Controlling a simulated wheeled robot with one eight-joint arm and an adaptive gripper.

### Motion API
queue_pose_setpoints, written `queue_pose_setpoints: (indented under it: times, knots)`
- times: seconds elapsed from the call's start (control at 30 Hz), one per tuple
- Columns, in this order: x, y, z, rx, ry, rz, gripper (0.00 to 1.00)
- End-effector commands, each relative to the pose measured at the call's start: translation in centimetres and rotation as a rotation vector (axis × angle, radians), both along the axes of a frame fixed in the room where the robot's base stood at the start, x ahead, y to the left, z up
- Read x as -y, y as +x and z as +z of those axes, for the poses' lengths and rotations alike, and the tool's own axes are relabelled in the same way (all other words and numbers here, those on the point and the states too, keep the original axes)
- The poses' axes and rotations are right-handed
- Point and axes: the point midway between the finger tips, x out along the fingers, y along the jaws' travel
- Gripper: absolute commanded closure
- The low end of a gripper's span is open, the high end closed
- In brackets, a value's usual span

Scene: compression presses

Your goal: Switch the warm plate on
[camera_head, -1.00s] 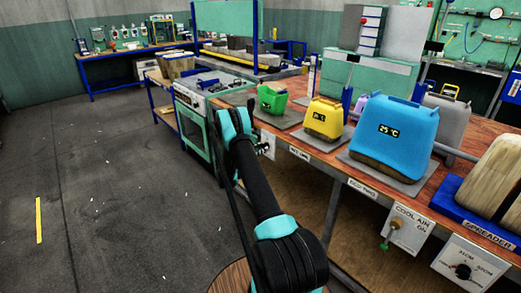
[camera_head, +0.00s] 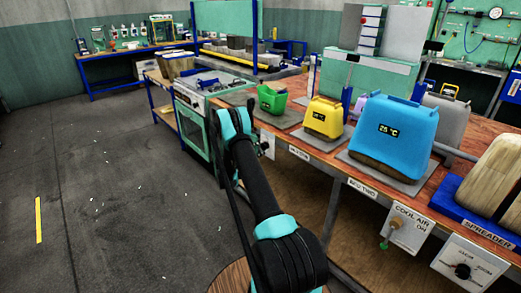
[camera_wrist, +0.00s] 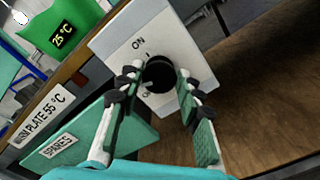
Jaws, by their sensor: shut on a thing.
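Which mark the knob points to I cannot tell. A label reading "…M PLATE 55 °C" (camera_wrist: 42,117) is beside the box. A green container (camera_wrist: 62,22) above it shows 25 °C; the head view shows it (camera_head: 272,98) on a grey plate. My arm partly hides the switch box (camera_head: 267,144) there.
A yellow container (camera_head: 324,117) and a blue container (camera_head: 392,135) stand along the wooden table on their own plates. A COOL AIN switch (camera_head: 408,228) and a SPREADER dial (camera_head: 468,268) hang farther right. The floor at left is clear.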

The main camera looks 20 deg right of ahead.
Motion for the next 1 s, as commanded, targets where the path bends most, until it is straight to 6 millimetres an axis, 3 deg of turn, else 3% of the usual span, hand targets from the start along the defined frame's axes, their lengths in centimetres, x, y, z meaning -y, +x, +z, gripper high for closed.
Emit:
queue_pose_setpoints:
  times: [1.0]
  knots:
    - [-0.03,-0.18,-0.48,0.892,0.325,-0.002,0.93]
